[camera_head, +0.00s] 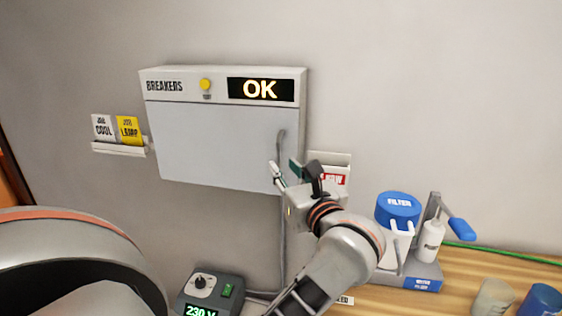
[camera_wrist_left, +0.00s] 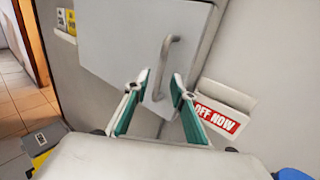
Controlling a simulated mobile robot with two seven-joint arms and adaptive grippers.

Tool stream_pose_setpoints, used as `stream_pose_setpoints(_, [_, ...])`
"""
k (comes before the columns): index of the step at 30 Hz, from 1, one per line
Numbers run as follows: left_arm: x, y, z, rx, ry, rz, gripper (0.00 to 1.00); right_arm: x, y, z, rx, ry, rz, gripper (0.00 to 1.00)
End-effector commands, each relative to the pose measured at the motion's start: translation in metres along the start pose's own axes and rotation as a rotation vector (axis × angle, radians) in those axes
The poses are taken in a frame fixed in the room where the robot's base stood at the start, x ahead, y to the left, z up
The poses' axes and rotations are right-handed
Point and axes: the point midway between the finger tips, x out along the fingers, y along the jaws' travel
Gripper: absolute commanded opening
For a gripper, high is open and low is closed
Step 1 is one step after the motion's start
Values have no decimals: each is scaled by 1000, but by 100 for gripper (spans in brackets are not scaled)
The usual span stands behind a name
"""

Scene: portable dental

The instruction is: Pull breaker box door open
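The breaker box (camera_head: 222,85) is on the wall, with a "BREAKERS" label, a yellow round lamp and a lit "OK" display. Its pale door (camera_head: 205,140) looks shut. A grey bar handle (camera_head: 281,143) is near the door's right edge; the handle also shows in the left wrist view (camera_wrist_left: 165,62). My left gripper (camera_head: 285,169) is at the door's lower right. In the left wrist view its green-padded fingers (camera_wrist_left: 160,82) are apart, with the handle's lower end between the tips. I cannot tell whether they touch it. My right gripper is not in view.
A card holder (camera_head: 120,148) is left of the box. A red-lettered card (camera_wrist_left: 217,117) sits in a holder (camera_wrist_left: 228,95) close right of my gripper. A blue-lidded filter (camera_head: 398,207) and bottle (camera_head: 432,242) stand on the wooden table (camera_head: 470,275). A 230 V unit (camera_head: 212,287) is below.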

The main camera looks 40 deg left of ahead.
Motion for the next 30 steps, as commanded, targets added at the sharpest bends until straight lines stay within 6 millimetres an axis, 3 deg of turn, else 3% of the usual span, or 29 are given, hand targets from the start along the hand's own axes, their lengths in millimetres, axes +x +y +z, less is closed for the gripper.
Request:
stream_pose_setpoints(6, [23,0,1,0,-2,2,25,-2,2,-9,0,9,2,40])
stream_pose_setpoints(17, [29,0,0,0,0,1,25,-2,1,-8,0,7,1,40])
stream_pose_setpoints(20, [28,0,0,0,-1,1,2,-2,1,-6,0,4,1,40])
stream_pose_setpoints(30, [28,-1,0,1,-1,1,0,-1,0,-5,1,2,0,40])
